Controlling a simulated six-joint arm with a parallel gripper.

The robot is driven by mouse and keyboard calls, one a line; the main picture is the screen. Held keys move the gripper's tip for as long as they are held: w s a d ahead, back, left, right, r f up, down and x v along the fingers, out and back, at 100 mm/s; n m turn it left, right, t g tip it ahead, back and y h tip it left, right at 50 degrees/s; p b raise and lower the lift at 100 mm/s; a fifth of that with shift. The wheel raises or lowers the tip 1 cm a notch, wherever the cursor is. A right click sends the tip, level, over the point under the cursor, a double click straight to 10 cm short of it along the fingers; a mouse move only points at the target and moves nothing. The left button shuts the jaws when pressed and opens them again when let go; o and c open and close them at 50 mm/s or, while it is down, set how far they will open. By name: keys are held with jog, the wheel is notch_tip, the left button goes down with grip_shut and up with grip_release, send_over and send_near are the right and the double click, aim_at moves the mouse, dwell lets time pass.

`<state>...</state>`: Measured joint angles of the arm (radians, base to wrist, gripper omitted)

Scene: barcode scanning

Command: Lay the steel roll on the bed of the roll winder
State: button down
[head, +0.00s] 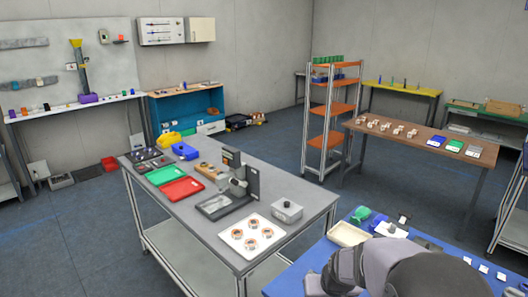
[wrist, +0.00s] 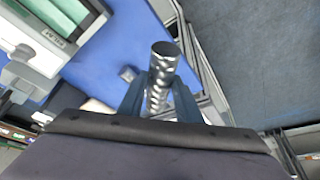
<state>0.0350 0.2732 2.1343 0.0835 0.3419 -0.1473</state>
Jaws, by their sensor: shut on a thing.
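In the wrist view my gripper (wrist: 158,98) is shut on the steel roll (wrist: 161,72), a shiny grey cylinder with a round end face. The roll sits between the two blue-grey fingers and points up the picture, its lower part partly hidden by them. In the head view my arm covers the lower right, and the gripper and roll cannot be made out. I cannot pick out the roll winder or its bed with certainty in either view.
A blue table (head: 285,281) lies under my arm, holding a cream tray (head: 346,234) and a green item (head: 360,213). In the wrist view a white and green labelled unit (wrist: 52,38) stands at upper left. Floor (wrist: 248,60) shows at right.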

jog(key=shift+s+a+f, duration=0.15)
jog(key=shift+s+a, duration=0.05)
jog(key=shift+s, duration=0.7)
jog(key=shift+s+a+f, duration=0.1)
jog(key=shift+s+a, duration=0.1)
jog(key=shift+s, duration=0.65)
jog(key=w+d+r+m+h+b, duration=0.1)
jog(key=w+d+m, duration=0.1)
jog(key=d, duration=0.9)
jog(key=w+d+r+m+b, duration=0.1)
jog(key=w+d+m+b, duration=0.15)
jog(key=d, duration=0.75)
jog(key=w+d+r+m+h+b, duration=0.1)
jog(key=w+d+r, duration=0.15)
jog(key=d, duration=0.85)
jog(key=s+d+r+m+g+h+b, duration=0.1)
jog(key=s+d+m, duration=0.1)
jog(key=s+d, duration=0.9)
jog(key=s+d+r+m+b, duration=0.15)
jog(key=s+d, duration=0.55)
jog(key=d, duration=0.7)
jog(key=f+p, duration=0.4)
jog(key=f, duration=1.4)
jog(key=shift+w, duration=0.2)
